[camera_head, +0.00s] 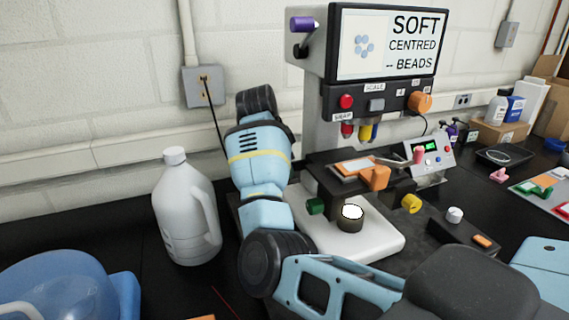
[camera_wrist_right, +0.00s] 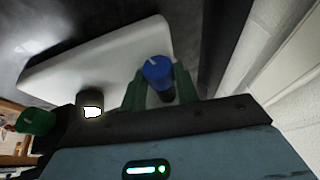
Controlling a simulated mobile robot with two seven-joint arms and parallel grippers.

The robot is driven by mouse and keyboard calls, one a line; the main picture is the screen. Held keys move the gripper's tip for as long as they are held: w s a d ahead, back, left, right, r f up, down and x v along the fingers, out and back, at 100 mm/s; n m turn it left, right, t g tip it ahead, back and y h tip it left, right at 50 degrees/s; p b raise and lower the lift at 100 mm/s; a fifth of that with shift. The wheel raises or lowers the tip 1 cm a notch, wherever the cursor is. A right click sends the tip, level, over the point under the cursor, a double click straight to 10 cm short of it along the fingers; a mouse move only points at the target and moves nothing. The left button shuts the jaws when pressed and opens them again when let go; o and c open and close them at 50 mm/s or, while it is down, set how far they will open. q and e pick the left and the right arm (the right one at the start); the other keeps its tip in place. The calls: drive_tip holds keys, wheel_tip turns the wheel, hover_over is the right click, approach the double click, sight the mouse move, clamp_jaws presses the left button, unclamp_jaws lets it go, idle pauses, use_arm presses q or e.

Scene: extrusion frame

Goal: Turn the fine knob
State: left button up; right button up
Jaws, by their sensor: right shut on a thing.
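A blue knob (camera_wrist_right: 157,68) with a pale line on its face sits between the green fingertips of my right gripper (camera_wrist_right: 160,80) in the right wrist view. The fingers are shut on its sides. The blue knob and the right gripper are hidden in the head view, where my right arm reaches left of the microscope. The microscope (camera_head: 330,110) has a white base (camera_head: 375,245), which also shows in the wrist view (camera_wrist_right: 100,60). A green knob (camera_head: 315,206) is on its near side, also in the wrist view (camera_wrist_right: 38,121). My left gripper is not in view.
A white jug (camera_head: 183,215) stands close left of my arm. A blue-tinted container (camera_head: 60,285) is at the lower left. A wall outlet (camera_head: 204,86) with a cable is behind. A control box (camera_head: 430,155) and several small items lie to the right.

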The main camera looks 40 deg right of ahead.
drive_tip(key=shift+s+m+t+h, duration=0.2)
drive_tip(key=shift+m+t+h, duration=0.1)
drive_tip(key=shift+t, duration=1)
drive_tip(key=o, duration=1)
drive_tip(key=shift+a, duration=0.1)
drive_tip(key=shift+c, duration=0.2)
drive_tip(key=shift+w, duration=0.1)
